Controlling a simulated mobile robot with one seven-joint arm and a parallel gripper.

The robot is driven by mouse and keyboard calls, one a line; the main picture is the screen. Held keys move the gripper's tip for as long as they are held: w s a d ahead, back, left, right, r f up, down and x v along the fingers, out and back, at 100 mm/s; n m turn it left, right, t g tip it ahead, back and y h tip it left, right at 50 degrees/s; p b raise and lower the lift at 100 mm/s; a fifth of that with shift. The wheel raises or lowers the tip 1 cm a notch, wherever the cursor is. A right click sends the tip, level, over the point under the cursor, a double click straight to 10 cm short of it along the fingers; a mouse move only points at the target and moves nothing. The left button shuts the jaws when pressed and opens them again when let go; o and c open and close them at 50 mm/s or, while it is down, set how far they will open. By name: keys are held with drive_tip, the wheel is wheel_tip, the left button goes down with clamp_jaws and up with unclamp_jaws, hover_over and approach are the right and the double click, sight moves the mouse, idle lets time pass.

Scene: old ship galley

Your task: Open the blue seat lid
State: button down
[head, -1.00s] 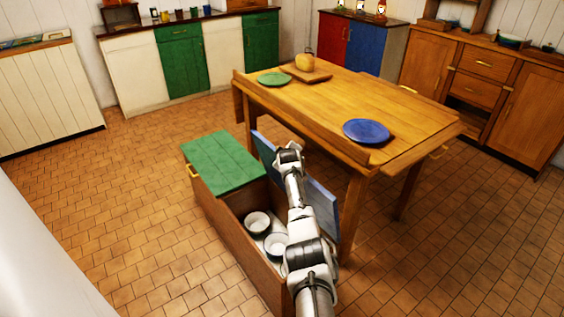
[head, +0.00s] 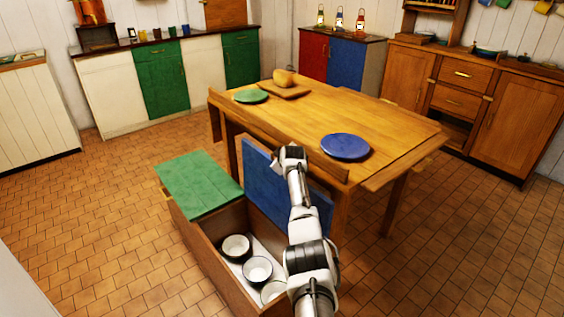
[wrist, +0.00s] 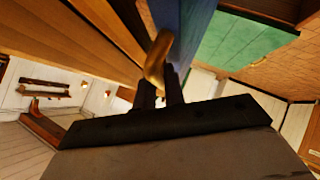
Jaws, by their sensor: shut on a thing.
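The blue seat lid (head: 262,175) stands raised, roughly upright, along the bench's table side in the head view. It also shows in the wrist view (wrist: 185,30). The bench box (head: 205,240) below it is open, with several white bowls (head: 257,269) inside. My gripper (wrist: 162,88) is shut on the brass handle (wrist: 158,58) of the lid, in the wrist view. In the head view my arm covers part of the lid and hides the fingers and handle.
The green seat lid (head: 200,185) beside it is closed. The wooden table (head: 310,112) stands close behind the raised lid, with a blue plate (head: 345,147), a green plate (head: 251,96) and a board (head: 290,91) on it. The tiled floor (head: 110,230) at left is clear.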

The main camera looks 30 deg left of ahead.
drive_tip(key=shift+d+f, duration=0.15)
drive_tip(key=shift+f, duration=0.15)
